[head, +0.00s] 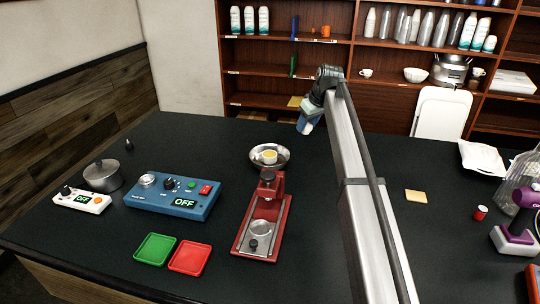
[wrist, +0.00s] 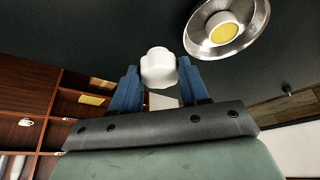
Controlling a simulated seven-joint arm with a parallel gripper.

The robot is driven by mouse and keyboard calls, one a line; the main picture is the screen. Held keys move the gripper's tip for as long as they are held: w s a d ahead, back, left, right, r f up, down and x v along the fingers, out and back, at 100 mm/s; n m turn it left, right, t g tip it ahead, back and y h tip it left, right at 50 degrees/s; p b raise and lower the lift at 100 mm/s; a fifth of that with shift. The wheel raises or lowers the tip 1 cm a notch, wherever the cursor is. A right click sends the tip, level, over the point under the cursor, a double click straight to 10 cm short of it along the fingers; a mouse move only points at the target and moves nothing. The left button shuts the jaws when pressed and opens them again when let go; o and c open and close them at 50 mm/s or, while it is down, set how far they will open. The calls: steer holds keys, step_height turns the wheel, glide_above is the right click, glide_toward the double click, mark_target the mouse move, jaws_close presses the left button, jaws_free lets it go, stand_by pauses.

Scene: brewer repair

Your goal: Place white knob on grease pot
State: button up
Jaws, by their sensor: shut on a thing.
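My gripper (head: 306,127) hangs above the far side of the table, right of the metal bowl. In the wrist view its blue fingers (wrist: 158,70) are shut on the white knob (wrist: 160,66), a rounded, lobed piece. In the head view only a small white bit of the knob shows at the fingertips. The grease pot, which I take to be the small white cup with yellow contents (head: 269,157), sits in the metal bowl (head: 284,165). The pot (wrist: 223,31) and bowl (wrist: 198,44) also show at the upper right of the wrist view, apart from the knob.
A red brewer stand (head: 262,222) stands just in front of the bowl. A blue control box (head: 172,196), a pot (head: 103,176), and green (head: 155,248) and red (head: 190,257) trays lie to the left. Shelves (head: 300,55) stand behind. The table between bowl and gripper is clear.

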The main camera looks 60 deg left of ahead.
step_height(320, 180, up, 2)
steer(key=n, duration=0.1)
glide_above(268, 153)
steer(key=d, duration=0.1)
steer(key=shift+m, duration=0.7)
steer(key=shift+d+f, duration=0.15)
steer(key=shift+f, duration=2.3)
steer(key=shift+d+f, duration=0.15)
steer(key=shift+f, duration=2.3)
steer(key=shift+f, duration=0.1)
steer(key=o, duration=1)
steer(key=shift+o, duration=0.2)
steer(key=v, duration=1.2)
